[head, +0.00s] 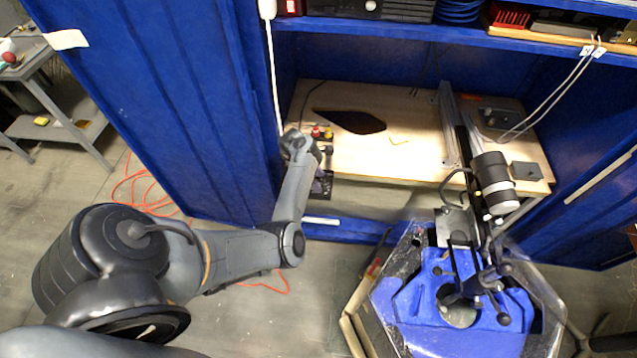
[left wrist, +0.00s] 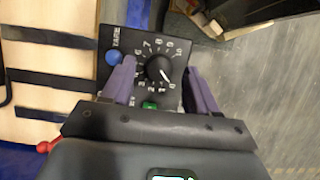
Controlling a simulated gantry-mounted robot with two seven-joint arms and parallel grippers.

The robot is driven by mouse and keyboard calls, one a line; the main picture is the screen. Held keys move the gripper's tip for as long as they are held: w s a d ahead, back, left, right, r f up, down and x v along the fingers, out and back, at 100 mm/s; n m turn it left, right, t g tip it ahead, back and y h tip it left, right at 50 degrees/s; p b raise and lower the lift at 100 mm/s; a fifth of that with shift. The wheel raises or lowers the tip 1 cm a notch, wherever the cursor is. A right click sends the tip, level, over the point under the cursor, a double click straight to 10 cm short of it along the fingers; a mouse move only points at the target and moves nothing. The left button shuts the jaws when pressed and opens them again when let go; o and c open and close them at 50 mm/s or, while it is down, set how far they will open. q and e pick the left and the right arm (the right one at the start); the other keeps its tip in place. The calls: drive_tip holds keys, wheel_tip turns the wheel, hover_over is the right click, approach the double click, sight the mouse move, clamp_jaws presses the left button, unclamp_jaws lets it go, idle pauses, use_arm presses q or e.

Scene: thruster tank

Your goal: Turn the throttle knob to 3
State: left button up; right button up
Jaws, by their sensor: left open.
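The throttle knob (left wrist: 158,68) is a black round knob on a black panel (left wrist: 135,40) with a white numbered dial, seen in the left wrist view. Its white pointer line slants toward the lower right, near the 0 end of the scale. My left gripper (left wrist: 159,65) is open, with one purple finger on each side of the knob. I cannot tell whether the fingers touch it. In the head view my left gripper (head: 319,183) is at the front left edge of the wooden table, partly hiding the panel. My right gripper is not in view.
A blue button (left wrist: 112,58) and a green button (left wrist: 150,105) are on the panel close to the fingers. The wooden table (head: 385,155) stands inside a blue enclosure. A blue tank (head: 420,310) with a mounted thruster rig is at the lower right.

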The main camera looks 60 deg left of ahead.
use_arm(q)
drive_tip(key=shift+w+d+f, duration=0.15)
drive_tip(key=shift+f, duration=0.35)
drive_tip(key=c, duration=1)
